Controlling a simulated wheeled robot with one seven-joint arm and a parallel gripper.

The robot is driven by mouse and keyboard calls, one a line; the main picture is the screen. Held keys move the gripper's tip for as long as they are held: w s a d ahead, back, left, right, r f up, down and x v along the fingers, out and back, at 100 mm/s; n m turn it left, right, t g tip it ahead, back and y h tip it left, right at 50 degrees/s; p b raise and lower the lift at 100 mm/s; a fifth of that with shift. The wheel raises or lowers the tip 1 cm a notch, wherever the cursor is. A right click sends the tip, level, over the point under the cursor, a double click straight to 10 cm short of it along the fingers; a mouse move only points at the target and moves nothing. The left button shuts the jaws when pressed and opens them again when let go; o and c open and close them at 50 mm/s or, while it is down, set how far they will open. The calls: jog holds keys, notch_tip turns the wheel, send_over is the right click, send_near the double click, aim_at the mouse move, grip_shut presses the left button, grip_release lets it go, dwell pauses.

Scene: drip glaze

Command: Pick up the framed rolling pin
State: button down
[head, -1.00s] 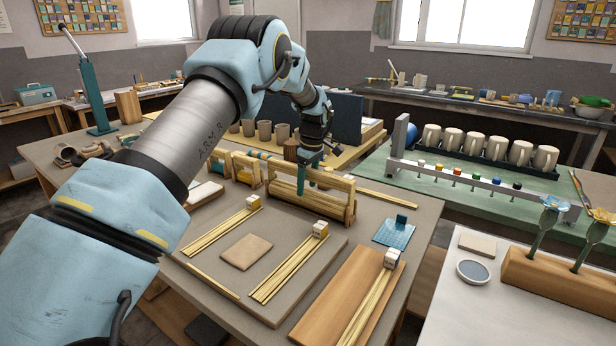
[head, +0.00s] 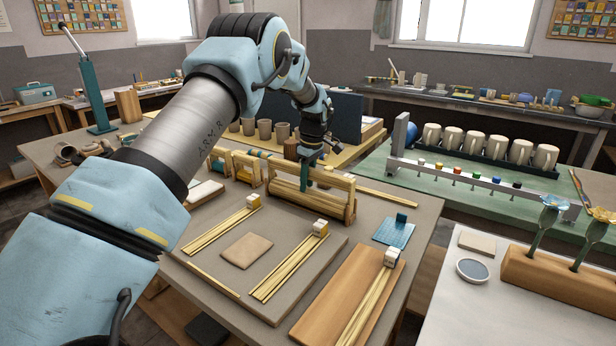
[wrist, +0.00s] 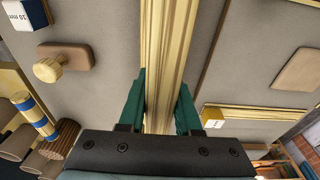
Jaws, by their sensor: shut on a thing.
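The framed rolling pin (head: 325,207) is a long pale wooden piece with rails and end blocks. It sits on the grey board at the back of the near table in the head view. My gripper (head: 306,178) reaches down onto it from above, with green fingers. In the wrist view, a pale ridged wooden length of the framed rolling pin (wrist: 163,45) runs between the fingers of my gripper (wrist: 160,108), which are shut on it. My fingers and wrist hide part of its middle in the head view.
Smaller wooden frames (head: 247,169) stand just left of it. Bundles of thin strips with white blocks (head: 320,228), a flat tan slab (head: 246,250) and a wooden board (head: 345,285) lie in front. A blue-green piece (head: 393,233) lies to the right. Cups stand behind.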

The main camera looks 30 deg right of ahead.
jog(key=shift+s+a+f, duration=0.1)
jog(key=shift+f, duration=0.2)
jog(key=shift+r, duration=0.1)
dwell(0.4)
